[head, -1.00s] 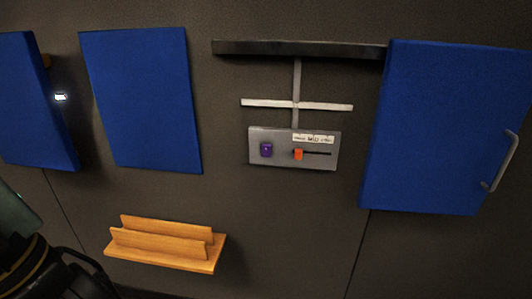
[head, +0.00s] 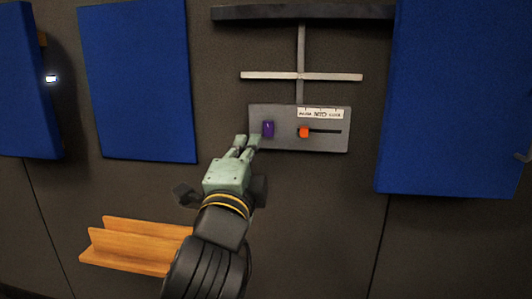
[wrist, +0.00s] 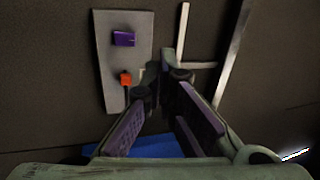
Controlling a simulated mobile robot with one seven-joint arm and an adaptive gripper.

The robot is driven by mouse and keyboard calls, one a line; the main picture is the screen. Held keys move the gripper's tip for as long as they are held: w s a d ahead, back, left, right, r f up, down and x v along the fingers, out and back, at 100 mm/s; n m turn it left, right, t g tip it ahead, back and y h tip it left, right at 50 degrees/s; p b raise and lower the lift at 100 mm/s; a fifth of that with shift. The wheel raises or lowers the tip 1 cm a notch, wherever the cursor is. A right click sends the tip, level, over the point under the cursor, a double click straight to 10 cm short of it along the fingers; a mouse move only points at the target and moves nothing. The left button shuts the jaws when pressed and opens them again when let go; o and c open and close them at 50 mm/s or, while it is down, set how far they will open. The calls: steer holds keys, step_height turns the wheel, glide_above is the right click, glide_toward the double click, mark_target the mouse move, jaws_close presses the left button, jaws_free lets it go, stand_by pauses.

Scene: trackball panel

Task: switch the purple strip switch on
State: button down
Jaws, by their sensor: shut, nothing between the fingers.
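The purple strip switch (head: 268,129) sits at the left end of a grey panel (head: 300,142) on the wall. It also shows in the wrist view (wrist: 123,39), near the top of the panel. My gripper (head: 249,141) is shut and empty, its fingertips just left of and slightly below the purple switch in the head view. In the wrist view the closed fingertips (wrist: 158,75) are apart from the switch, lower and to its right. I cannot tell whether the fingertips touch the panel. The switch's on or off state is not clear.
An orange slider (head: 304,132) in a dark slot sits right of the purple switch. A grey cross-shaped bar (head: 302,77) and a dark shelf (head: 300,13) are above. Blue boards (head: 137,85) flank the panel. A wooden rack (head: 125,250) is at lower left.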

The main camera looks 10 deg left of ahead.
steer(key=f, duration=0.2)
steer(key=w+d+f+m+g, duration=0.1)
steer(key=p, duration=1.2)
glide_toward(268, 123)
steer(key=w+p, duration=0.2)
steer(key=w, duration=0.1)
steer(key=w+r+p, duration=0.1)
steer(key=w, duration=0.2)
steer(key=shift+a+r+p, duration=0.1)
steer(key=shift+r+p, duration=0.05)
steer(key=shift+p, duration=0.2)
steer(key=shift+w, duration=0.4)
